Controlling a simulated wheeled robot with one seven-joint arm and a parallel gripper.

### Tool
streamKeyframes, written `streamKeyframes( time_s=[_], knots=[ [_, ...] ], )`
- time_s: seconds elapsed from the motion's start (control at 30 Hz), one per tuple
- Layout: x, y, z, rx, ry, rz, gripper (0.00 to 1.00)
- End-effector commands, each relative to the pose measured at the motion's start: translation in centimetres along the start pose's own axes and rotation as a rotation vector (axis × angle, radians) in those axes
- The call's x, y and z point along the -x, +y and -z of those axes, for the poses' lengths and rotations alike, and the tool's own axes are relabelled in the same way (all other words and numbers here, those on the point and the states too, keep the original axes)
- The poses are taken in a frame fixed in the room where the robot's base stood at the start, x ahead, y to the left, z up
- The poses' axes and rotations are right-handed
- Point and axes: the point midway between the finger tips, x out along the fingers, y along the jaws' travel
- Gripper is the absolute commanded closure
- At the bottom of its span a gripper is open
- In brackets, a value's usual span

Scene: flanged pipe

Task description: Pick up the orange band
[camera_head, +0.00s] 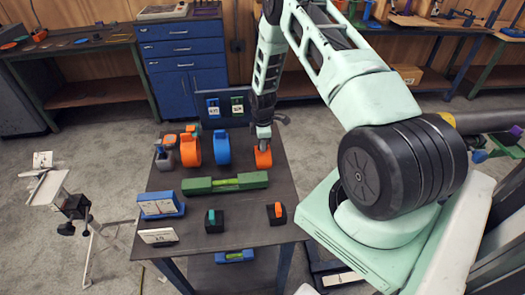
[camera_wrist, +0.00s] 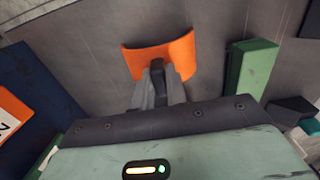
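The orange band (camera_head: 263,157) is a short curved piece on the dark table, right under my gripper (camera_head: 264,138) in the head view. In the wrist view the orange band (camera_wrist: 184,52) shows as a wide curved sheet just ahead of my gripper (camera_wrist: 157,68). A dark fingertip overlaps the middle of its lower edge. The far side of the band and any finger behind it are hidden, so I cannot tell whether the fingers grip it or only stand at it.
An upright orange ring (camera_head: 190,150) and a blue ring (camera_head: 222,147) stand left of the band. A long green block (camera_head: 225,183) lies nearer; it also shows in the wrist view (camera_wrist: 250,68). Two small dark blocks stand at the front. A dark blue panel (camera_head: 212,82) stands at the table's back.

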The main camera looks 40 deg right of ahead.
Motion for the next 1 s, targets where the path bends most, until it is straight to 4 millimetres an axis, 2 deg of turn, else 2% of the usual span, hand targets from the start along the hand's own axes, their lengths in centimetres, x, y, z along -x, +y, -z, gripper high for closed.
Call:
streamKeyframes(
  time_s=[0.27,0.43,0.57,0.9,1.0],
  knots=[
    [0.1,0.0,0.0,0.0,0.0,-0.001,1.0],
    [1.0,0.1,0.0,0.0,0.001,-0.003,1.0],
    [2.5,0.1,0.0,0.0,0.001,-0.005,1.0],
    [8.2,0.1,0.0,0.0,0.001,-0.004,1.0],
    [9.2,0.0,0.1,-0.006,0.001,-0.002,1.0]
  ],
)
